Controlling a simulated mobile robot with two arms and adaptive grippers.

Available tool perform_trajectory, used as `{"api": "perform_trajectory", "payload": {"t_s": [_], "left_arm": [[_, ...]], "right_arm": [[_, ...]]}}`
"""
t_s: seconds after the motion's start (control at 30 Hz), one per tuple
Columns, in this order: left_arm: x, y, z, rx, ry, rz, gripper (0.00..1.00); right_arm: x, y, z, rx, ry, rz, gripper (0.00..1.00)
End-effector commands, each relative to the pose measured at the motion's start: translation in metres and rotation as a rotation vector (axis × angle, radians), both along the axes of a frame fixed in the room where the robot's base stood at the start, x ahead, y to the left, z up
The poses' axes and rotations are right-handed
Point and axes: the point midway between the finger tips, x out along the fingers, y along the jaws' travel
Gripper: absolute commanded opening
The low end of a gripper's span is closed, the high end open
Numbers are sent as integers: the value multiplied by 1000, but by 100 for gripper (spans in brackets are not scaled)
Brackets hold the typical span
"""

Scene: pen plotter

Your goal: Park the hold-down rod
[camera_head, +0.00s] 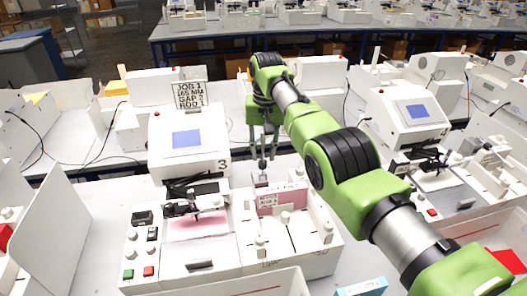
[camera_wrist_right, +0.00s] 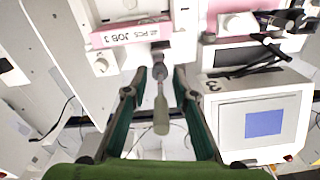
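My right gripper (camera_head: 262,160) points down over the plotter station numbered 3, behind a pink block. In the right wrist view its two dark green fingers (camera_wrist_right: 158,78) are apart. A slim rod with a grey-green end (camera_wrist_right: 161,116) shows between them, with gaps on both sides. The rod runs to a small grey fitting (camera_wrist_right: 160,58) near the pink block labelled JOB 3 (camera_wrist_right: 130,34). That pink block also shows in the head view (camera_head: 281,199). The plotter (camera_head: 188,142) has a blue screen, a dark carriage and a pink sheet (camera_head: 197,226). My left gripper is out of view.
A sign reading JOB 1, GAP 2, ROD 1 (camera_head: 190,95) stands behind the plotter. White pegs (camera_head: 260,246) stand on the station's right part. A green and a red button (camera_head: 148,271) are at its front left. Another plotter (camera_head: 405,114) stands to the right.

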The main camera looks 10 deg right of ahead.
Motion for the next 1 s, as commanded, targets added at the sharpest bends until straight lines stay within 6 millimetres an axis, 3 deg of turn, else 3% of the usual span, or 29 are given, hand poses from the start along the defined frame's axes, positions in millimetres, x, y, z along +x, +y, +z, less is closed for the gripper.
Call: {"api": "perform_trajectory", "payload": {"t_s": [0.5, 1.0], "left_arm": [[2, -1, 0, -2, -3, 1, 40], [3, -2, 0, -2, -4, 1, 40]], "right_arm": [[-5, -1, 69, 0, 0, 0, 25], [-6, -1, 75, 0, 1, 0, 25]]}}
